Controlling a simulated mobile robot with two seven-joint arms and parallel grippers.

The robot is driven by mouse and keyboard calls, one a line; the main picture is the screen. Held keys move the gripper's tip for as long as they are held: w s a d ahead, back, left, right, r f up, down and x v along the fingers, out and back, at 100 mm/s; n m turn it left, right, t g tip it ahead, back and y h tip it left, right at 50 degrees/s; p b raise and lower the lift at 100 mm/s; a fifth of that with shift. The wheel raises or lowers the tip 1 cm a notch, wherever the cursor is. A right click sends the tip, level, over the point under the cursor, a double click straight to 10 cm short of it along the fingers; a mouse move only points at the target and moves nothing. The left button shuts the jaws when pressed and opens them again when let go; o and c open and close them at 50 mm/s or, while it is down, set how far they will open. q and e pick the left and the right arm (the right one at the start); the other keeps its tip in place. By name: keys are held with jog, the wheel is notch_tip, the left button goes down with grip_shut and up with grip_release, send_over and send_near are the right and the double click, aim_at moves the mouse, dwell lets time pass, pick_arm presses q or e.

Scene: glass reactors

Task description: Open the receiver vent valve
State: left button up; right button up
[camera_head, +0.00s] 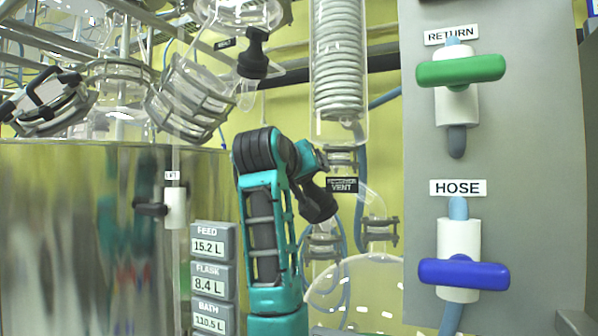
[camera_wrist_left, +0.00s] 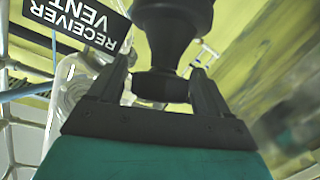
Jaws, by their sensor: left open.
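The receiver vent valve has a black handle (camera_head: 318,205), below and left of the black "RECEIVER VENT" label (camera_head: 342,185) in the head view. In the left wrist view the label (camera_wrist_left: 80,20) shows upside down at top left, and the black handle (camera_wrist_left: 172,40) comes down from the top edge. My left gripper (camera_wrist_left: 160,68) is open, with one finger on each side of the handle's narrow end. Whether either finger touches it I cannot tell. In the head view my teal left arm partly hides the gripper and the valve. My right gripper is not in view.
A grey panel (camera_head: 545,130) at right carries a green RETURN handle (camera_head: 460,71) and a blue HOSE handle (camera_head: 463,274). A glass coil condenser (camera_head: 338,65) hangs above the valve. Another black handle (camera_head: 253,52) is at upper left of it. A shiny metal vessel (camera_head: 70,240) fills the left.

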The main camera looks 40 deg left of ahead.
pick_arm(q)
jog(key=p+v, duration=0.3)
jog(key=v, duration=0.9)
jog(key=shift+s+d, duration=0.25)
jog(key=shift+s, duration=0.1)
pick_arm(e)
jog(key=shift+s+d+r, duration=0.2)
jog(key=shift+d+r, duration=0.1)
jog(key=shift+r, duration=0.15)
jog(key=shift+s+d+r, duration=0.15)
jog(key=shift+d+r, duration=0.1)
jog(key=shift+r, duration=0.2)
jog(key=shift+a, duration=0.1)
